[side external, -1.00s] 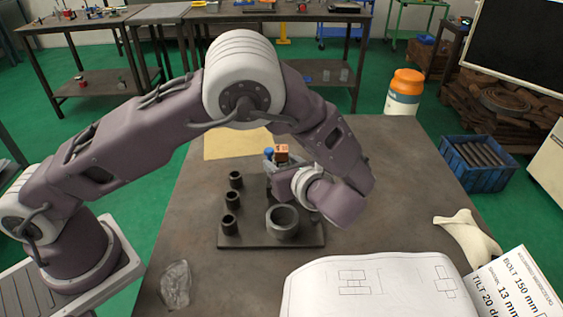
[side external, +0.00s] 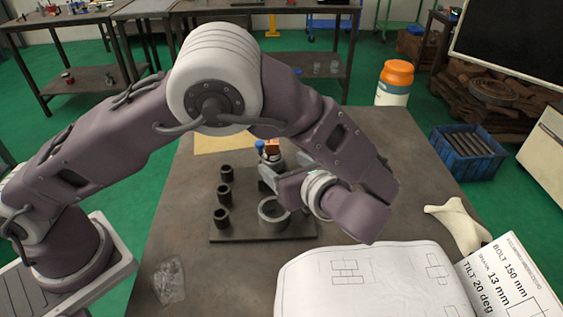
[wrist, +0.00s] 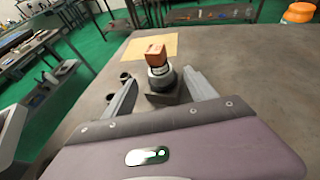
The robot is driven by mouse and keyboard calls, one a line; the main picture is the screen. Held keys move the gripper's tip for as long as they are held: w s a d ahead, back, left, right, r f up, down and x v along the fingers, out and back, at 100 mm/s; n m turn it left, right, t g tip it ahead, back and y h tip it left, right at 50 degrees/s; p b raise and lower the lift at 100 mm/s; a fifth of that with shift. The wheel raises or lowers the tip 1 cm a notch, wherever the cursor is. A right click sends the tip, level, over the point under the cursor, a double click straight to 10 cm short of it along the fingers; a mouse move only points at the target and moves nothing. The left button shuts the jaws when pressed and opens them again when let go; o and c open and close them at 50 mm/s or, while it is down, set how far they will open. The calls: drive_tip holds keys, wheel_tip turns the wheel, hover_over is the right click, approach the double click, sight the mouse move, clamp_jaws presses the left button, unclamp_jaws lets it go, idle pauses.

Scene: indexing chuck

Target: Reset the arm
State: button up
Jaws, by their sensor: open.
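My gripper (side external: 266,172) is open, its fingers pointing left over the back of the dark fixture plate (side external: 245,236). In the wrist view, my gripper (wrist: 160,98) has its two fingers spread wide, with a dark grey chuck-like post (wrist: 162,82) seen between them. An orange-brown block (wrist: 156,57) sits on top of that post and looks slightly tilted. The block also shows in the side view (side external: 272,146), beside a blue knob (side external: 260,145). Contact between fingers and post cannot be seen. My gripper and wrist hide part of the plate and post.
Several short black sockets (side external: 224,192) and a large grey ring (side external: 273,211) stand on the plate. An open manual (side external: 365,280), a clear crumpled bag (side external: 169,280) and a pale cloth-like piece (side external: 457,225) lie on the table. The table's right side behind my wrist is clear.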

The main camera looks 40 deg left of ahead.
drive_tip(key=s+a+r+n+g+h, duration=0.4)
drive_tip(key=s+a+r+n+h, duration=0.2)
drive_tip(key=s+a+r+n, duration=0.4)
drive_tip(key=s+d+r+n+t+h, duration=0.1)
drive_tip(key=s+r+n+t+h, duration=0.1)
drive_tip(key=s+n, duration=0.4)
drive_tip(key=s+r+n+t+h, duration=0.2)
drive_tip(key=s+n+h, duration=0.2)
drive_tip(key=s+n, duration=0.2)
drive_tip(key=shift+s+d+r+n+h, duration=0.3)
drive_tip(key=shift+s+d+r, duration=0.1)
drive_tip(key=shift+s, duration=0.2)
